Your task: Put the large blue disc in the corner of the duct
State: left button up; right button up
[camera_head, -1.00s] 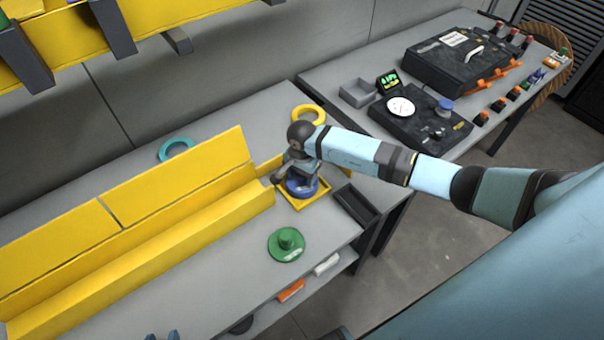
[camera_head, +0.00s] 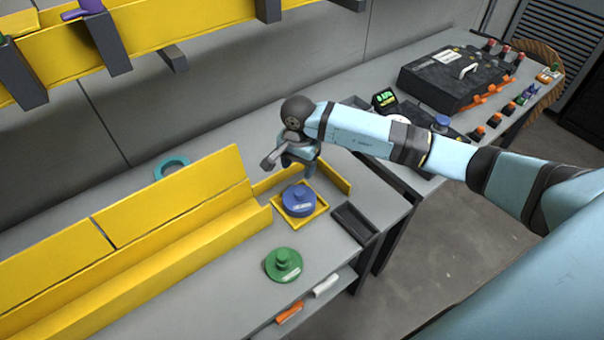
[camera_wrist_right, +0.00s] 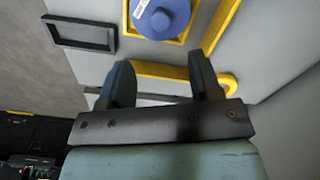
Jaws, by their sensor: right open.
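The large blue disc (camera_head: 299,200), with a raised hub, lies inside the square yellow corner of the duct (camera_head: 317,213). It also shows at the top of the right wrist view (camera_wrist_right: 160,18). My right gripper (camera_head: 299,168) is open and empty, apart from the disc, just above and behind it in the head view. Its two spread fingers (camera_wrist_right: 160,80) show in the wrist view with nothing between them. The long yellow duct (camera_head: 180,235) runs left from the corner. My left gripper is not in view.
A green disc (camera_head: 283,264) lies in front of the corner, and a black tray (camera_head: 354,224) stands right of it. A cyan ring (camera_head: 172,166) lies behind the duct. A yellow shelf rail (camera_head: 190,25) hangs above.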

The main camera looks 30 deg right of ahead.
jog(key=s+a+f+m+g+y, duration=0.1)
jog(key=s+a+y, duration=0.2)
jog(key=a, duration=0.3)
jog(key=s+a+f+m+y, duration=0.2)
jog(key=s+a+y, duration=0.2)
jog(key=a, duration=0.2)
jog(key=s+a+r+m+t+y, duration=0.35)
jog(key=a+m+y, duration=0.2)
jog(key=m, duration=0.25)
jog(key=s+a+r+m+t+y, duration=0.2)
jog(key=a+r+m+t+y, duration=0.15)
jog(key=m+y, duration=0.4)
jog(key=d+f+m+t+h, duration=0.3)
jog(key=m+t+h, duration=0.2)
jog(key=m, duration=0.7)
jog(key=d+f+m+t+h, duration=0.2)
jog(key=d+m+t+h, duration=0.3)
jog(key=m, duration=0.7)
jog(key=s+d+f+m+g+h, duration=0.1)
jog(key=s+f+m+h, duration=0.1)
jog(key=s+f+m, duration=0.2)
jog(key=s+d+f+m+g+h, duration=0.2)
jog(key=s+f+m, duration=0.2)
jog(key=m, duration=0.1)
jog(key=s+d+f+m+g+h, duration=0.1)
jog(key=s+f+m+g+h, duration=0.1)
jog(key=s+f+m, duration=0.2)
jog(key=shift+s+d+f+m+h, duration=0.15)
jog(key=shift+d+m+h, duration=0.25)
jog(key=shift+m, duration=0.35)
